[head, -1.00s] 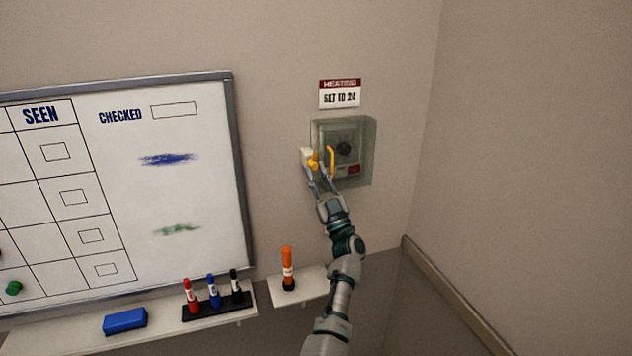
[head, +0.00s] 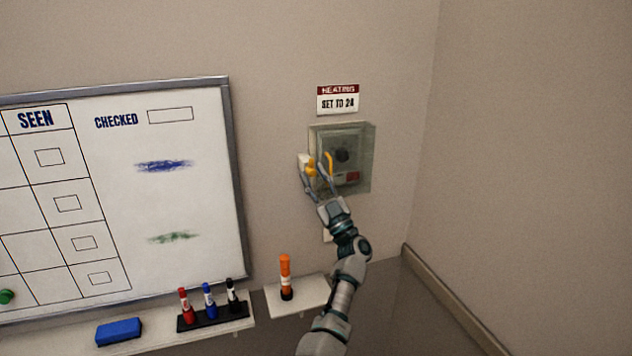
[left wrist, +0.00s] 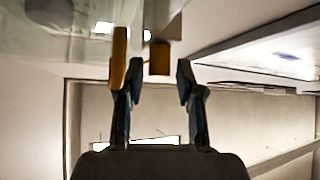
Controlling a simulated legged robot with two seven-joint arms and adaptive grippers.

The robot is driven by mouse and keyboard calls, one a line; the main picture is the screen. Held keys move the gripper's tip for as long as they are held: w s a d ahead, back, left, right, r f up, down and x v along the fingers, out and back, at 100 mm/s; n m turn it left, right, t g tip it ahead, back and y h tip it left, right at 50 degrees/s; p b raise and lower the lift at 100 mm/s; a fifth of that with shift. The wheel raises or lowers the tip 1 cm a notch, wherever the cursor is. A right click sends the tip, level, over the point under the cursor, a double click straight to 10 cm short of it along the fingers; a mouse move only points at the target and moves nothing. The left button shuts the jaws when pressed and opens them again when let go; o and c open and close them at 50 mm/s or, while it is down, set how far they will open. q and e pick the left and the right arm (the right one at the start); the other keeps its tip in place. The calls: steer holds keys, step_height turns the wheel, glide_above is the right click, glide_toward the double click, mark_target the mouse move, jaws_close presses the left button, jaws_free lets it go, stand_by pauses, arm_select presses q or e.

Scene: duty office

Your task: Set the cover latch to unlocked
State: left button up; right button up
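The clear cover (head: 365,180) is closed over a wall control with a dark round dial (head: 342,156). The latch is a pale block (head: 303,160) at the cover's left edge, with a yellow knob (head: 311,168). A yellow handle (head: 329,161) stands on the cover just right of it. My left gripper (head: 312,180) is open, its fingers below and to either side of the knob. In the left wrist view, the knob (left wrist: 159,58) lies just beyond the gap of my left gripper (left wrist: 160,80); the handle (left wrist: 119,60) is close to the left finger. Contact is unclear. My right gripper is out of view.
A heating sign (head: 338,99) hangs above the cover. A whiteboard (head: 205,200) is on the left. Below, an orange marker (head: 286,275) stands on a small shelf (head: 310,290), left of my arm. Several markers and a blue eraser (head: 119,331) sit on the ledge. The right wall is bare.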

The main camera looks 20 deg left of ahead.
arm_select(q)
steer(key=shift+d, duration=0.1)
steer(key=shift+f, duration=0.3)
steer(key=v, duration=0.7)
steer(key=shift+s+d, duration=0.25)
steer(key=shift+d, duration=0.05)
steer(key=shift+a+f, duration=0.1)
steer(key=shift+f, duration=0.05)
steer(key=shift+f, duration=0.1)
